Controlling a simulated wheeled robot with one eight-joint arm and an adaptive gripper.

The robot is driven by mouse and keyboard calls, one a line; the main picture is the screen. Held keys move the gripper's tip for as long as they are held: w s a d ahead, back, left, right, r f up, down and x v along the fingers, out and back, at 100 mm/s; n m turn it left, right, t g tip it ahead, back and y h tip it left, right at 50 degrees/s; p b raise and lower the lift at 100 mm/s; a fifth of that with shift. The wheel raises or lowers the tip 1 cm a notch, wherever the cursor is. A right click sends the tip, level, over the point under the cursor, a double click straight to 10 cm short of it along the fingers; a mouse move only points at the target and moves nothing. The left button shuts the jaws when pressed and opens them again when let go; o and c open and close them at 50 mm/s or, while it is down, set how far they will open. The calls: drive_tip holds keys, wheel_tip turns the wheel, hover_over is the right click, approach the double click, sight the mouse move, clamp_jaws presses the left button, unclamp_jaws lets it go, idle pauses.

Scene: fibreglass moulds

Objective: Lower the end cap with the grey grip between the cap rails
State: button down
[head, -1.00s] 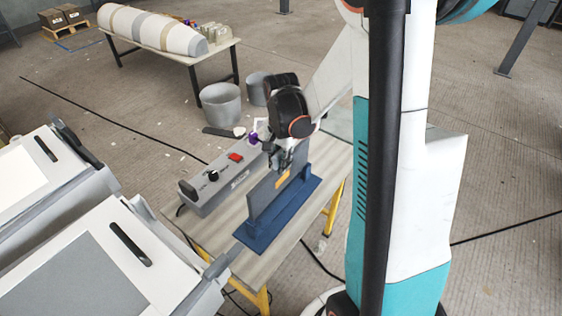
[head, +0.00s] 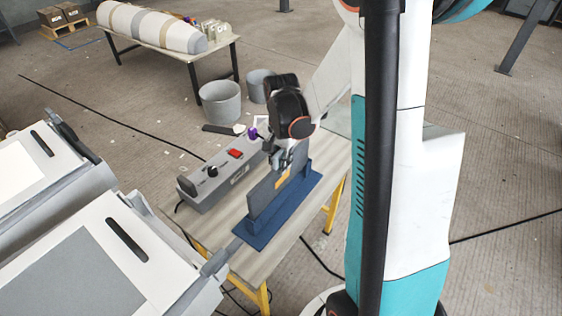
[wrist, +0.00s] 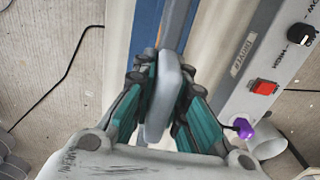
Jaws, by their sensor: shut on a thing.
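The end cap (head: 261,199) is a dark grey upright panel with an orange patch on its face. It stands over a blue fixture (head: 252,240) on the bench, with blue uprights at its ends that look like the cap rails. Its lower edge looks down within the fixture; whether it touches the base I cannot tell. My gripper (head: 287,163) is above the panel. In the wrist view the gripper is shut on the grey grip (wrist: 164,95), a rounded bar between the teal-padded fingers. Part of the blue fixture (wrist: 148,22) shows beyond the grip.
A grey control box (head: 215,178) with a red switch and black knob lies beside the fixture on the bench (head: 232,262). White machines (head: 75,270) stand at the left. Grey bins (head: 220,102) are on the floor behind. A far table (head: 222,50) carries a long white mould.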

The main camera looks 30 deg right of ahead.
sight(281, 151)
drive_tip(key=shift+f+b, duration=2.1)
drive_tip(key=shift+f, duration=0.6)
drive_tip(key=c, duration=1.5)
unclamp_jaws()
drive_tip(key=shift+c, duration=0.2)
drive_tip(key=shift+r, duration=0.15)
wheel_tip(281, 151, up, 12)
drive_tip(key=shift+f, duration=0.1)
